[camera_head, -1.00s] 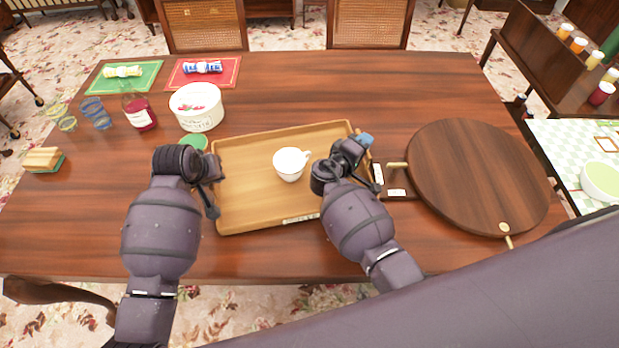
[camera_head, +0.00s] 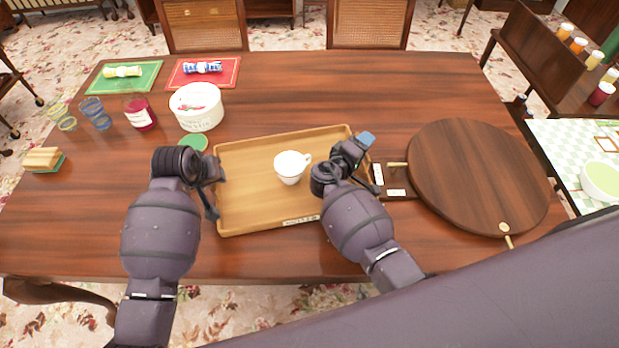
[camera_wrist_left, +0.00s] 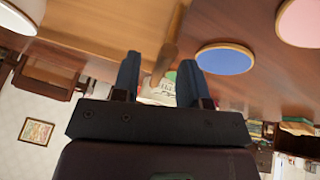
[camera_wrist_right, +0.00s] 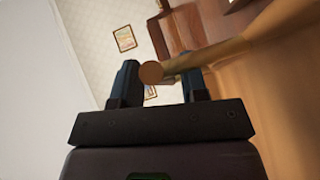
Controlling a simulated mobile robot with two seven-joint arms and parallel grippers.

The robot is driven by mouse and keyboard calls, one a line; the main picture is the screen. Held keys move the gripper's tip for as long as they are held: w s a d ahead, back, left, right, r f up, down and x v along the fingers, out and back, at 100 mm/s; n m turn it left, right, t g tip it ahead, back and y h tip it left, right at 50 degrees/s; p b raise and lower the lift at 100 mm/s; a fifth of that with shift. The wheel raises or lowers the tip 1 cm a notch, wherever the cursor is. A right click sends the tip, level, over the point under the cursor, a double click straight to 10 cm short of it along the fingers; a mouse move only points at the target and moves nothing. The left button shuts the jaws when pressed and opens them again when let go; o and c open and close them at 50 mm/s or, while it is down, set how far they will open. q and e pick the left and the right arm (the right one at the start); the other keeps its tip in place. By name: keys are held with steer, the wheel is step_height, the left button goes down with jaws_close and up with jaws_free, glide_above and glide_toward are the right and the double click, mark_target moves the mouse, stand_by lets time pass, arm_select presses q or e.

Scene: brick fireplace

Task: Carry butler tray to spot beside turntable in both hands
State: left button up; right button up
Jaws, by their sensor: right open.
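The butler tray (camera_head: 250,205), a light wooden tray with raised rims, lies on the table in the head view, slightly turned. A white cup (camera_head: 290,166) stands in it. The turntable (camera_head: 480,178), a dark round wooden board, is to the tray's right. My left gripper (camera_head: 213,191) is at the tray's left end; in the left wrist view its fingers are apart, with a brown bar-like part (camera_wrist_left: 165,62) between them. My right gripper (camera_head: 369,162) is at the right end. In the right wrist view its open fingers stand around a round-ended wooden bar (camera_wrist_right: 155,72). Contact is unclear.
A white tub (camera_head: 197,107), a green lid (camera_head: 194,142) and a red bottle (camera_head: 140,113) stand left behind the tray. Small labelled cards (camera_head: 378,174) lie between tray and turntable. The table (camera_head: 330,90) is clear behind the tray.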

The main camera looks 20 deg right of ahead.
steer(key=shift+a, duration=0.1)
arm_select(q)
steer(key=v, duration=1.1)
arm_select(e)
steer(key=shift+v, duration=3.7)
arm_select(q)
steer(key=shift+s+r, duration=0.1)
steer(key=shift+s, duration=0.05)
steer(key=shift+a, duration=0.1)
arm_select(e)
steer(key=shift+s+f, duration=0.1)
